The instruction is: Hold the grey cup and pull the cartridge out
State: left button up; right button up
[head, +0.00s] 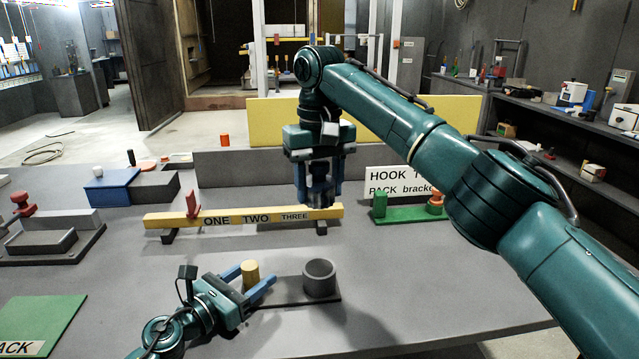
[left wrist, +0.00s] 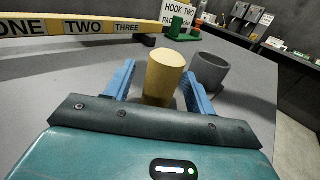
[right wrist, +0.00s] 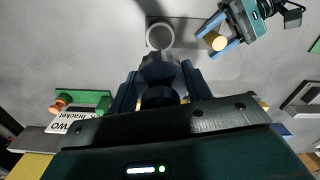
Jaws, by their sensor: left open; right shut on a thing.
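The grey cup (head: 320,279) stands upright on a dark base plate (head: 290,298); its inside looks empty. A yellow peg (head: 250,274) stands left of the cup. My left gripper (head: 258,279) is open, its blue fingers on either side of the peg; in the left wrist view (left wrist: 163,82) the peg rises between them. My right gripper (head: 318,195) is shut on a dark cylinder (right wrist: 160,97), above and behind the cup, in front of the yellow bar's right end. The cylinder may be the cartridge; its lower part is hard to make out.
The yellow bar labelled ONE TWO THREE (head: 225,219) lies behind the cup, with a red marker at its left. A green bracket (head: 405,214) stands behind right, a green mat (head: 40,318) at front left. The table right of the cup is clear.

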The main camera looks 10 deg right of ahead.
pick_arm(q)
jog(key=v, duration=1.2)
